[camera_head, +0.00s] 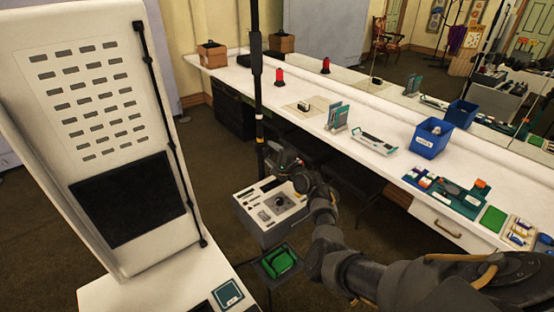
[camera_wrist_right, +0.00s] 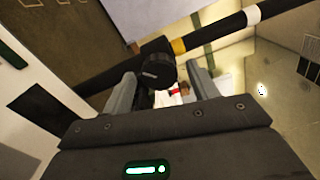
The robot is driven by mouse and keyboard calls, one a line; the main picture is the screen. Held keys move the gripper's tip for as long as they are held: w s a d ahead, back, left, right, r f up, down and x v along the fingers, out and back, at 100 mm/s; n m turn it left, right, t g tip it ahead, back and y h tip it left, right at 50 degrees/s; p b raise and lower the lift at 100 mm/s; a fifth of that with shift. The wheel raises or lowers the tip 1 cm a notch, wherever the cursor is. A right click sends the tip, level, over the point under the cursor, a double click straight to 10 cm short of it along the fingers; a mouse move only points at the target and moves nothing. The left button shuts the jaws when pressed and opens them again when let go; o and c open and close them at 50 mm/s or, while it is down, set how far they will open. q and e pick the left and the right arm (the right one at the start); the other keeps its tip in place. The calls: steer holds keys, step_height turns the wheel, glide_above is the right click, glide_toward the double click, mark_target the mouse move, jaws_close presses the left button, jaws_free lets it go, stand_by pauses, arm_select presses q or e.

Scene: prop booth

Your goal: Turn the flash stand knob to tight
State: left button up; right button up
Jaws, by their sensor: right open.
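The flash stand is a black upright pole (camera_head: 257,90) with a white and a yellow band, left of centre in the head view. It crosses the right wrist view diagonally as a dark pole (camera_wrist_right: 220,33). Its round black knob (camera_wrist_right: 156,68) shows in the wrist view between the fingertips of my right gripper (camera_wrist_right: 163,82). The grey fingers are open, one on each side of the knob, with visible space on the right side. Whether either finger touches it I cannot tell. In the head view my right gripper (camera_head: 277,156) is beside the pole and covers the knob. My left gripper is not in view.
A grey box with a dial (camera_head: 268,222) stands below my right gripper, with a green item (camera_head: 278,262) in front. A white panel (camera_head: 105,110) rises at left. A long white counter (camera_head: 290,92) with a blue bin (camera_head: 431,140) and trays runs behind on the right.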

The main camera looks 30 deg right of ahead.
steer(key=s+d+b, duration=0.1)
steer(key=s+b, duration=0.1)
steer(key=s, duration=0.8)
steer(key=shift+s+d, duration=0.25)
